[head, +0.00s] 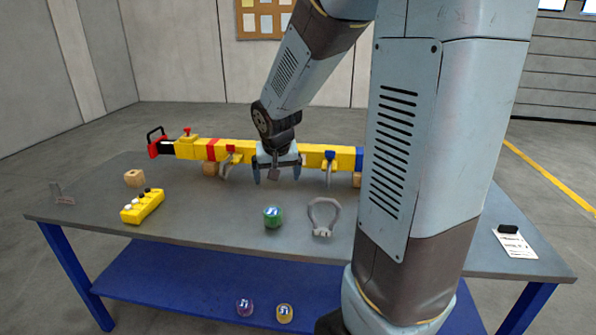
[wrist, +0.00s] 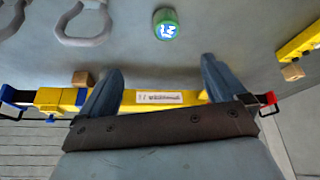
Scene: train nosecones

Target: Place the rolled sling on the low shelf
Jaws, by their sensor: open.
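A green rolled sling (head: 272,216) with a blue-and-white tag stands on the grey tabletop (head: 200,222), near its front edge. It also shows in the wrist view (wrist: 166,24), beyond my fingertips. The low shelf (head: 175,285) is a blue board under the table. A purple roll (head: 244,306) and a yellow roll (head: 284,313) stand on it. My gripper (head: 277,174) is open and empty, behind the green sling and in front of or over the yellow beam; I cannot tell its exact height. The wrist view shows its fingers (wrist: 160,68) apart with nothing between them.
A long yellow beam (head: 315,153) lies along the table's back on wooden blocks (head: 210,169). A yellow control box (head: 142,206) and wooden block (head: 134,178) lie left. Paper (head: 514,243) lies far right.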

